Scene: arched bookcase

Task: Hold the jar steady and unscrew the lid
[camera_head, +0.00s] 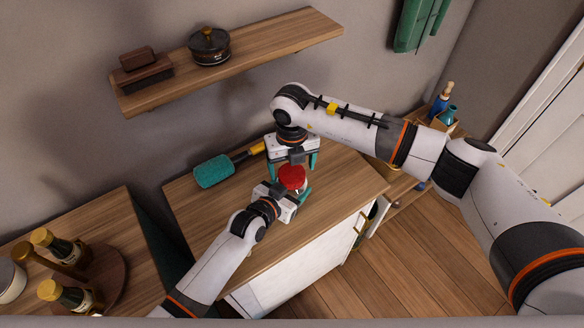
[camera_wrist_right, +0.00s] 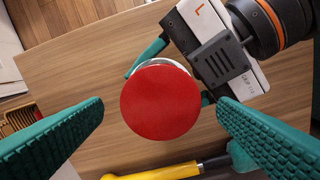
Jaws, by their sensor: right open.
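The jar's round red lid (camera_head: 292,177) shows above the wooden cabinet top, and it fills the middle of the right wrist view (camera_wrist_right: 160,102). Under the lid only a thin rim of the clear jar (camera_wrist_right: 172,62) shows; the rest is hidden. My left gripper (camera_head: 288,192) comes in from the front with its green fingers on either side of the jar, closed on it below the lid. Finger contact is partly hidden by the lid. My right gripper (camera_head: 292,163) points down above the lid, open, with its fingers apart on both sides of it and not touching it.
Bottles (camera_head: 66,250) stand on a round board at lower left.

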